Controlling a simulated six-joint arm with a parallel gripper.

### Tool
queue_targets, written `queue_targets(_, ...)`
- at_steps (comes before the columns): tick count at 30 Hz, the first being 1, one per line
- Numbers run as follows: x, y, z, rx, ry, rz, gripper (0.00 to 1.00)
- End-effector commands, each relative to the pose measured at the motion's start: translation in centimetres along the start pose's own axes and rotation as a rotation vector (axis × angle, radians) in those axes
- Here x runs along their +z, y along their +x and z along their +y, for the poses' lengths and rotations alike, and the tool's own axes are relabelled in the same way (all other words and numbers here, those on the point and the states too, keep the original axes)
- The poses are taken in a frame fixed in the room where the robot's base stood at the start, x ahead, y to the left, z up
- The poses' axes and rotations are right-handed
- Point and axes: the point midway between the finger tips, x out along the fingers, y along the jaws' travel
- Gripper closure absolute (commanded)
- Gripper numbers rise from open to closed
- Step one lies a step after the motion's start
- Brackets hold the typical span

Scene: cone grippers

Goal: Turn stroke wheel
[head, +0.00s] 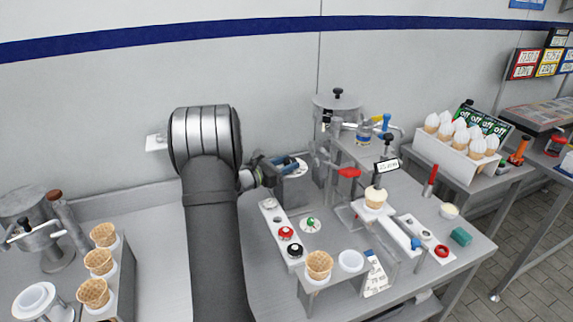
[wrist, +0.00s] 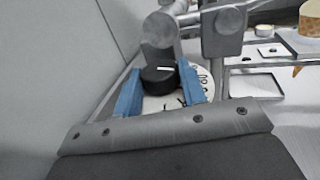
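The stroke wheel appears to be the black knob (wrist: 160,78) with a white pointer line, over a white numbered dial (wrist: 198,88) in the wrist view. My gripper (wrist: 162,82) has one blue finger on each side of this knob, very close to it. I cannot tell whether the fingers touch it or a small gap is left. In the head view my gripper (head: 268,170) is at the left end of a grey machine, beside a white dial (head: 296,166). The knob cannot be made out clearly there.
A white panel (head: 272,222) with red and black buttons stands in front of the machine. A red handle (head: 349,172) and a metal hopper (head: 338,120) are to the right. A waffle cone (head: 319,265) sits in a front holder. The wall is close behind my arm.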

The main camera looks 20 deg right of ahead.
Motion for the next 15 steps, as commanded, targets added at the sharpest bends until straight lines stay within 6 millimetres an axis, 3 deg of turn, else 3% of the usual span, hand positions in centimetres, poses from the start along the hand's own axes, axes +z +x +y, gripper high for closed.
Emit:
queue_targets(8,-0.03,0.00,-0.16,0.038,0.000,0.001,0.85)
queue_targets(15,-0.05,0.02,-0.46,0.174,-0.002,0.002,0.85)
